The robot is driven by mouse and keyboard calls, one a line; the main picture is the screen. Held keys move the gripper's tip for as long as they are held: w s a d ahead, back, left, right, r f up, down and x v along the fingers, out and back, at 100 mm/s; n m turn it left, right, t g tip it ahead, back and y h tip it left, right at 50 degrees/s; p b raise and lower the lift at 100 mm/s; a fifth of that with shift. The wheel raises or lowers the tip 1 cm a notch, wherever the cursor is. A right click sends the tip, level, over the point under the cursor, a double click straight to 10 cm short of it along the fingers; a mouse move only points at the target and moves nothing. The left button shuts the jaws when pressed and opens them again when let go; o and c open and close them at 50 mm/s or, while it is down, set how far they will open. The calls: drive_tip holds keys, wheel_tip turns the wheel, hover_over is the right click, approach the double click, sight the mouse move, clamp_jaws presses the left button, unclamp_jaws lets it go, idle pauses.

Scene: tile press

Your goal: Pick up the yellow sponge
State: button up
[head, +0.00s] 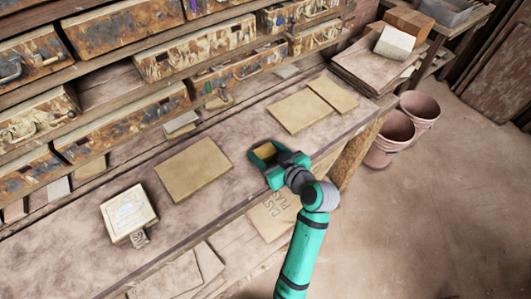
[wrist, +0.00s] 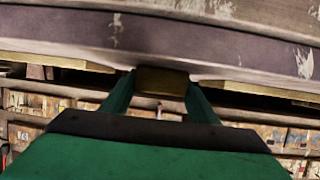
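The yellow sponge (head: 266,151) is a small dull-yellow block between the fingers of my gripper (head: 264,160), over the front part of the workbench. In the wrist view the sponge (wrist: 162,82) shows dark yellow-brown and fills the gap between the two green fingertips (wrist: 161,90). Both fingers appear to touch its sides, so my gripper is shut on it. The fingers hide part of the sponge in the head view. I cannot tell whether it rests on the bench or is just above it.
The workbench (head: 75,245) bears a flat tan board (head: 193,169) left of my gripper and more boards (head: 300,111) behind it. A pale box-like block (head: 128,214) stands at the left. Drawers (head: 125,25) line the back. Buckets (head: 389,139) stand on the floor at right.

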drive_tip(key=c, duration=0.3)
drive_tip(key=shift+r, duration=0.1)
